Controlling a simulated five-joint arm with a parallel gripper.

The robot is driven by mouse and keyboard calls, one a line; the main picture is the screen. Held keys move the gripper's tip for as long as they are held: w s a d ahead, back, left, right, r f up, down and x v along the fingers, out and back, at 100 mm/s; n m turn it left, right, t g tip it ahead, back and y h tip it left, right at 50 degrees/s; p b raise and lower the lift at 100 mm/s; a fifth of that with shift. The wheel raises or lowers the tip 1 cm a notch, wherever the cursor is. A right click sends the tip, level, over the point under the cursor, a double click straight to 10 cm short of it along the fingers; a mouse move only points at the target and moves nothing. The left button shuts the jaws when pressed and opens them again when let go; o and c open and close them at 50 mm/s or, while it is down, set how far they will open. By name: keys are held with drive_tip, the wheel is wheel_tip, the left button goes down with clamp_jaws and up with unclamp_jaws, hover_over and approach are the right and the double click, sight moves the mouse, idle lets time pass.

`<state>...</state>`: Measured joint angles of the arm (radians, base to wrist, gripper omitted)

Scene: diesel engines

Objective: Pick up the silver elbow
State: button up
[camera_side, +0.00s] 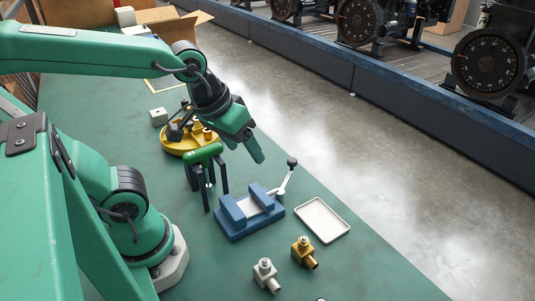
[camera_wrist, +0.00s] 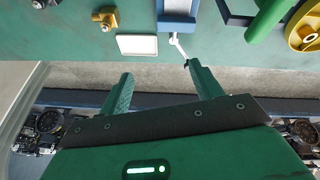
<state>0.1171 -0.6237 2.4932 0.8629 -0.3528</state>
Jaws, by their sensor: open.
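The silver elbow (camera_side: 266,275) stands on the green bench near the front edge of the side view. Its edge also shows at the top left of the wrist view (camera_wrist: 38,3). A gold elbow (camera_side: 304,252) of similar shape stands just to its right and is also in the wrist view (camera_wrist: 106,18). My gripper (camera_side: 249,147) is open and empty. It is raised above the bench, well behind the silver elbow and apart from it. In the wrist view its two fingers (camera_wrist: 160,76) are spread with nothing between them.
A blue vise (camera_side: 240,222) with a lever stands between my gripper and the elbows. A white tray (camera_side: 321,220) lies right of it. A green-topped stand (camera_side: 204,153) and a yellow round dish (camera_side: 176,147) are behind. The bench's right edge drops to the floor.

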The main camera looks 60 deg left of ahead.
sight(266, 259)
drive_tip(key=s+d+f+n+g, duration=0.1)
drive_tip(key=d+f+n, duration=0.3)
drive_tip(key=d+f+n+g, duration=0.2)
drive_tip(key=d+f+n, duration=0.2)
drive_tip(key=d+f, duration=0.1)
drive_tip(key=s+d+f+n+g, duration=0.1)
drive_tip(key=d+f+n, duration=0.3)
drive_tip(key=shift+s+d+f, duration=0.2)
drive_tip(key=shift+s+d, duration=0.15)
drive_tip(key=shift+s+d+f+n+g+y, duration=0.35)
drive_tip(key=shift+f+n, duration=0.15)
drive_tip(key=shift+n, duration=0.2)
drive_tip(key=shift+f, duration=1.3)
drive_tip(key=shift+f, duration=0.1)
drive_tip(key=shift+s+f, duration=0.15)
drive_tip(key=shift+f, duration=2.35)
drive_tip(key=c, duration=1.4)
